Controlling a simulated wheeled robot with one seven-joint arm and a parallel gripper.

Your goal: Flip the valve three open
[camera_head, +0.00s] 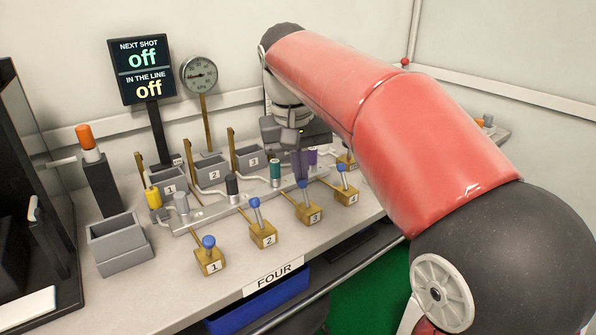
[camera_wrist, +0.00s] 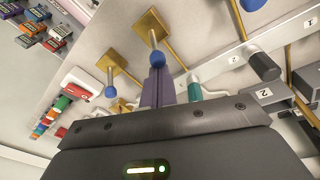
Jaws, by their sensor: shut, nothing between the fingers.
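Valve three is a brass block (camera_head: 309,213) labelled 3, with a lever ending in a blue knob (camera_head: 302,184). The lever stands close to upright, leaning slightly left in the head view. In the wrist view its blue knob (camera_wrist: 157,58) lies just beyond my fingertips. My gripper (camera_head: 303,176) is shut and empty, its purple fingers pointing down close by the knob. The shut fingers also show in the wrist view (camera_wrist: 157,75). I cannot tell whether they touch the knob. A sign (camera_head: 143,70) reads "off" on both lines.
Valve one (camera_head: 210,261), valve two (camera_head: 263,235) and valve four (camera_head: 346,197) stand in the same row, with blue-knobbed levers. Behind valve three are a teal cylinder (camera_head: 275,172) and a metal rail. A gauge (camera_head: 199,75) stands at the back.

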